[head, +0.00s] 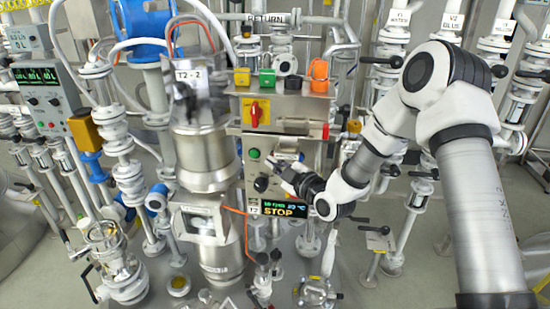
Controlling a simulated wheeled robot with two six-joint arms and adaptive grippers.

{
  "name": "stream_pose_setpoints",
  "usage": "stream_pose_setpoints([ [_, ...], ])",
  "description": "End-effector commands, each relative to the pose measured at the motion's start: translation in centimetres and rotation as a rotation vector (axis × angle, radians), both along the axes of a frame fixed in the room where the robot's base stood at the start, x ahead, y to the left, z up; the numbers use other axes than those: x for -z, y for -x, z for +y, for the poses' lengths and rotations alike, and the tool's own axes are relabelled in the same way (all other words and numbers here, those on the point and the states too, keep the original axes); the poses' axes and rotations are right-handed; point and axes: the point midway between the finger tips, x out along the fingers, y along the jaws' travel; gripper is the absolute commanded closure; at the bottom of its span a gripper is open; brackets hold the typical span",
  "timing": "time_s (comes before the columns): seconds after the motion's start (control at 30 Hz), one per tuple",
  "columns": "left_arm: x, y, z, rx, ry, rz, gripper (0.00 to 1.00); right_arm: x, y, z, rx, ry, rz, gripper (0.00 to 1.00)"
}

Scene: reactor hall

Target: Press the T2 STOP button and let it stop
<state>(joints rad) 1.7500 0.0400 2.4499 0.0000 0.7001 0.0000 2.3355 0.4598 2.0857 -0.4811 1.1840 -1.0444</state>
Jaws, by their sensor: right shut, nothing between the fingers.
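The T2 control panel (237,128) stands in the middle of the head view, beside the steel vessel labelled T2 - 2 (204,140). It carries a red and yellow switch (255,112), a green button (254,154) and a black knob (261,184). A lit display (283,208) below them reads STOP in yellow. My right gripper (280,173) is shut and empty, its tips in front of the panel, right of the green button and knob. It covers that part of the panel, so no STOP button shows and contact cannot be told. My left gripper is not in view.
Small yellow, green and orange items (268,78) sit on a shelf above the panel. Pipes and black-handled valves crowd both sides. Another control unit (45,95) with green displays stands at the left. Glassware (262,275) stands below the panel.

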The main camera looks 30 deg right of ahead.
Motion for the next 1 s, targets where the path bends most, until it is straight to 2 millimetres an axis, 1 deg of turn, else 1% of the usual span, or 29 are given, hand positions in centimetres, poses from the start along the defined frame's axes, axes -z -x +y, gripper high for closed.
stream_pose_setpoints([
  [0.23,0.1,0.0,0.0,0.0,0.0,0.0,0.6,0.1,0.3,0.3,-0.002,-0.001,0.002,1.0],
  [0.7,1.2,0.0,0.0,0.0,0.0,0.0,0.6,0.2,3.9,2.9,-0.002,-0.001,0.002,1.0],
  [1.0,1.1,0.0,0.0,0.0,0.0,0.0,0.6,0.1,4.1,3.0,0.0,-0.001,0.002,1.0],
])
